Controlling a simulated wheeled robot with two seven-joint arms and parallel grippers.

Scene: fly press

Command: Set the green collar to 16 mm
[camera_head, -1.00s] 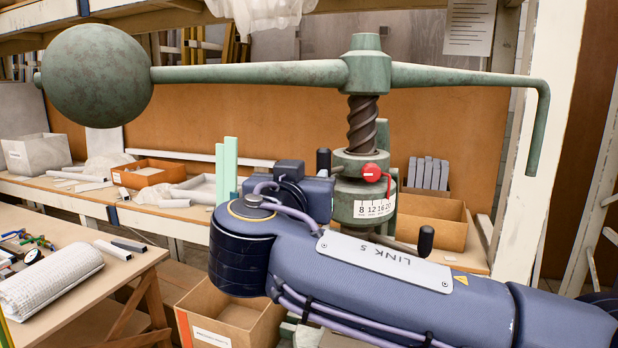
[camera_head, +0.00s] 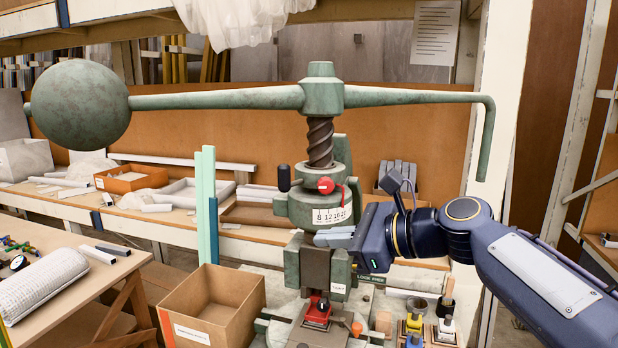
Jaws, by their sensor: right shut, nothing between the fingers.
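The green collar (camera_head: 300,207) sits around the press column below the brown screw. Its white scale plate (camera_head: 331,216) reads 8, 12, 16, 20; I cannot make out which number is set. A red knob (camera_head: 326,185) is on the collar's front, just above the plate. A dark upright handle (camera_head: 284,178) stands at the collar's left. My right gripper (camera_head: 320,237) comes in from the right, just below the scale plate and in front of the press. Its fingers are shut and empty. I cannot tell whether they touch the press. My left gripper is not in view.
The green lever arm with its ball weight (camera_head: 82,103) spans above the collar. A red-based part (camera_head: 318,310) sits under the ram. An open cardboard box (camera_head: 211,305) stands left of the press. Small coloured parts and a cup (camera_head: 417,306) lie at the lower right.

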